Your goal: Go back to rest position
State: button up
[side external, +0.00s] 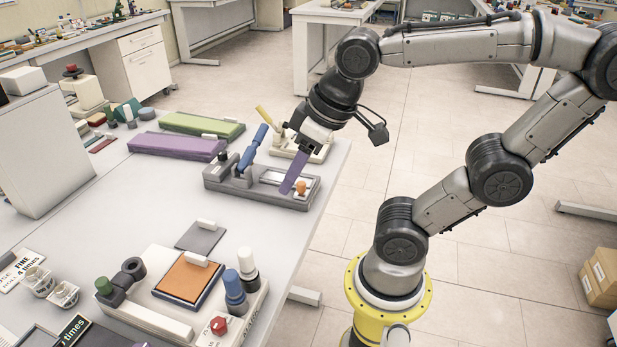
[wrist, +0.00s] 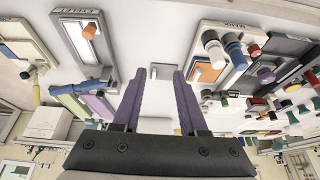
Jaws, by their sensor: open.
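My gripper (side external: 288,186) hangs tilted at the end of my arm, over the right part of a grey fixture. Its long purple fingers are apart and nothing is between them, as the wrist view shows (wrist: 160,73). The grey fixture (side external: 228,186) has a blue-handled lever (side external: 252,148) and an orange knob (side external: 301,187). In the side view a finger overlaps the fixture close to the knob; I cannot tell the exact height between them. The fixture also shows at upper left in the wrist view (wrist: 108,48).
A cream fixture with a yellow handle (side external: 262,116) stands behind the grey one. Purple (side external: 178,146) and green (side external: 202,124) blocks lie to the left.

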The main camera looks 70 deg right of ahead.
jog(key=shift+s+d+f+t, duration=0.25)
jog(key=shift+s+f, duration=0.15)
jog(key=shift+s, duration=0.2)
jog(key=shift+s+d+f+t, duration=0.15)
jog(key=shift+s+d+f, duration=0.15)
jog(key=shift+s, duration=0.3)
